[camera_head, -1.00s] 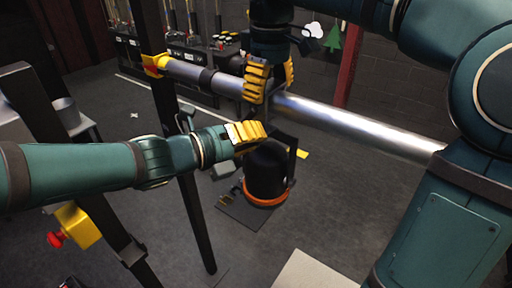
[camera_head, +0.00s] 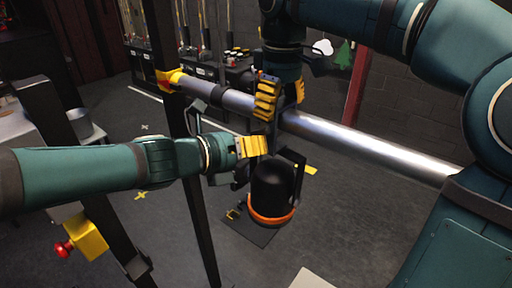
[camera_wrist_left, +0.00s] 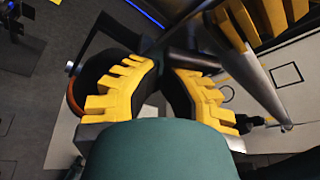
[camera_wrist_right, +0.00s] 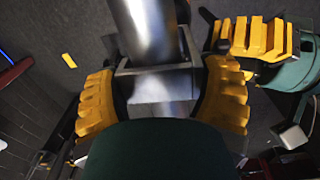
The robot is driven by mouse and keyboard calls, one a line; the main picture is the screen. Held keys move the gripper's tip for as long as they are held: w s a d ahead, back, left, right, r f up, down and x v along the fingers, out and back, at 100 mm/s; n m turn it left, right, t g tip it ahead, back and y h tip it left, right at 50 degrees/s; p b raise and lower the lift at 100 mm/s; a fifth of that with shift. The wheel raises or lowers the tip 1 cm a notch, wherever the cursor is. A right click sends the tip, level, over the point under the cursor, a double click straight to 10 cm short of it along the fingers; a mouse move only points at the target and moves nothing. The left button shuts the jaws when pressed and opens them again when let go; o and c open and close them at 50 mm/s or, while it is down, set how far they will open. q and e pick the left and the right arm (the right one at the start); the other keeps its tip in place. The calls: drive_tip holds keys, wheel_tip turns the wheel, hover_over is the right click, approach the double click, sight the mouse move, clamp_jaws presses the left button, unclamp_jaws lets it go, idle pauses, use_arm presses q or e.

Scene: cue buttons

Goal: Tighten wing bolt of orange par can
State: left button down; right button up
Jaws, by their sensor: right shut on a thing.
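The par can (camera_head: 271,185), black with an orange front ring, hangs below the silver bar (camera_head: 375,148). In the left wrist view its dark body and orange rim (camera_wrist_left: 75,97) show behind the left finger. My right gripper (camera_head: 281,98) is shut on the clamp around the bar; the right wrist view shows the grey clamp (camera_wrist_right: 155,88) between its yellow pads. My left gripper (camera_head: 262,146) is beside the can's yoke, below the bar. In the left wrist view its pads (camera_wrist_left: 170,72) stand partly apart, with no held thing clear between them. I cannot make out the wing bolt.
A dark upright post (camera_head: 167,60) carries the bar's left end at a yellow and red bracket (camera_head: 169,78). A yellow box with a red button (camera_head: 85,240) is at lower left. Cable racks (camera_head: 205,68) stand behind. Floor around the can is mostly open.

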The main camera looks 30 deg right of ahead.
use_arm(q)
drive_tip(key=shift+r, duration=0.15)
wheel_tip(320, 180, down, 4)
drive_tip(key=s, duration=0.2)
drive_tip(key=v, duration=0.9)
drive_tip(key=shift+a+r, duration=0.15)
drive_tip(key=shift+r, duration=0.15)
drive_tip(key=shift+s, duration=0.1)
use_arm(e)
drive_tip(key=o, duration=1.2)
wheel_tip(320, 180, up, 12)
drive_tip(key=shift+s+a, duration=0.1)
drive_tip(key=shift+a, duration=0.05)
